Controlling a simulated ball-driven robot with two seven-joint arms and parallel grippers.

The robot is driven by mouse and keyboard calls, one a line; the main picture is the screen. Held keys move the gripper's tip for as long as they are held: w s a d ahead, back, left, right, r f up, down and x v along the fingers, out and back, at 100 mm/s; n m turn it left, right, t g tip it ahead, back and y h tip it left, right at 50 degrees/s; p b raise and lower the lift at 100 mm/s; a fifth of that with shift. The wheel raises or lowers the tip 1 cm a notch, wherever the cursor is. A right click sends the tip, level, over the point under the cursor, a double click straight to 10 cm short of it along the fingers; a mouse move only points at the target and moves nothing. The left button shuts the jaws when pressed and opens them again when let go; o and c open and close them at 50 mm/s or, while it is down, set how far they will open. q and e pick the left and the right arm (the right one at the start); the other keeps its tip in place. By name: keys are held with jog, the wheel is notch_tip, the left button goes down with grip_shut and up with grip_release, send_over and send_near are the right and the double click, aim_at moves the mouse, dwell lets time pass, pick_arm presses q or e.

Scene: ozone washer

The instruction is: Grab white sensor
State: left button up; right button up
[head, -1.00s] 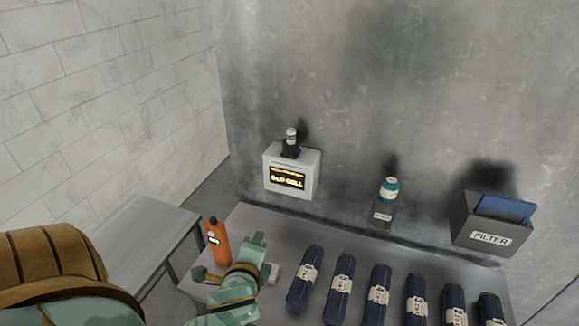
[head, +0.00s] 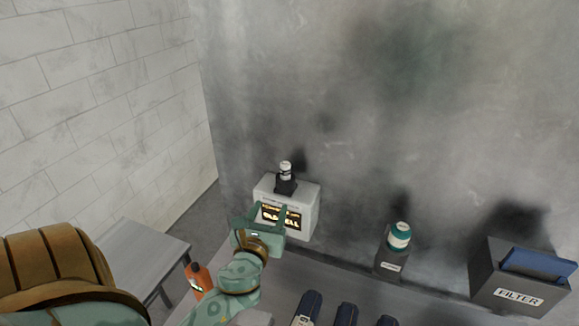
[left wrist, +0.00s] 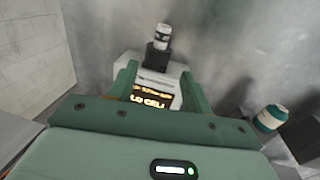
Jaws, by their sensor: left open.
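My left gripper (head: 269,209) is open and empty in front of the box, lower than the sensor, and partly covers the display. In the left wrist view the sensor (left wrist: 162,36) is beyond and above the open fingers (left wrist: 158,76), apart from them. My right gripper is not in view.
An orange bottle (head: 198,279) stands beside my left arm. A teal-and-white jar (head: 399,236) sits on a grey holder (head: 391,265) to the right. A FILTER bin (head: 517,295) holds a blue piece. Several dark rolls (head: 308,307) lie in front. The wall is behind the box.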

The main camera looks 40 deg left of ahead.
pick_arm(q)
jog(key=p, duration=0.1)
send_near(284, 176)
jog(key=x, duration=0.6)
jog(key=shift+r, duration=0.15)
jog(key=shift+w+a, duration=0.25)
jog(key=shift+w, duration=0.2)
jog(key=x, duration=0.4)
jog(key=shift+w+a, duration=0.1)
jog(key=shift+w, duration=0.25)
jog(key=shift+s, duration=0.2)
jog(key=c, duration=1)
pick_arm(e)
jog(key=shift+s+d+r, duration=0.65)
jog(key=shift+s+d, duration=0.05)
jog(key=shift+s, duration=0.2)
